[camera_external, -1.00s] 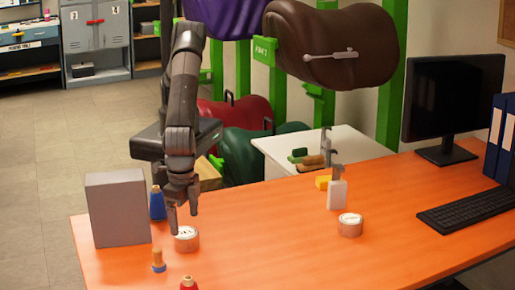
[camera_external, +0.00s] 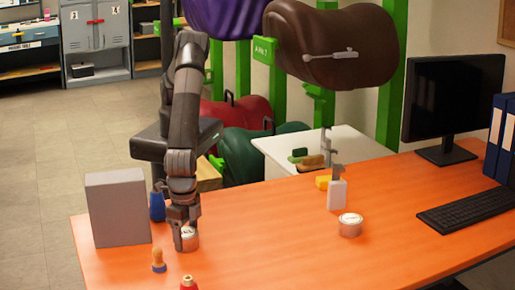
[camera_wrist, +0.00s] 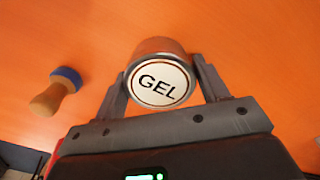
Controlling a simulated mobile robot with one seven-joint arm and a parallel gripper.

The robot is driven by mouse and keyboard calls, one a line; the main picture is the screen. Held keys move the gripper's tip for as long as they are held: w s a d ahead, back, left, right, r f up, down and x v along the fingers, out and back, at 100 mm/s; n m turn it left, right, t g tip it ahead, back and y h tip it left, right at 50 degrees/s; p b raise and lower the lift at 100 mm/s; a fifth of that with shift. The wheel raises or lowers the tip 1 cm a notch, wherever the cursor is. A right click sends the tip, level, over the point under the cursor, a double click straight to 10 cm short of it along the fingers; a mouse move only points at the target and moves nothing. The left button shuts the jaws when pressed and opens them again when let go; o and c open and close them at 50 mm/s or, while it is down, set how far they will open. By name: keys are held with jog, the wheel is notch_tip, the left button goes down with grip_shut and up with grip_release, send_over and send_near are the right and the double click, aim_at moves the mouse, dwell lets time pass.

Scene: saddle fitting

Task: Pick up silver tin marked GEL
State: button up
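The silver tin marked GEL (camera_wrist: 160,84) stands upright on the orange desk, its white labelled lid facing the wrist camera. In the external view the tin (camera_external: 191,240) is partly hidden by my gripper. My gripper (camera_external: 184,243) is low at the tin, pointing down. In the wrist view my gripper (camera_wrist: 160,78) has one finger on each side of the tin, very close to its wall. A small gap shows at the right finger, so it looks open around the tin. The fingertips are partly hidden behind the tin's sides.
A wooden-handled stamp with a blue base (camera_wrist: 57,91) stands nearby, also seen in the external view (camera_external: 158,261). A grey box (camera_external: 118,208) and a blue spool (camera_external: 157,207) stand left. Clear desk lies between.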

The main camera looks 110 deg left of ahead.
jog(key=c, duration=0.6)
jog(key=shift+c, duration=0.2)
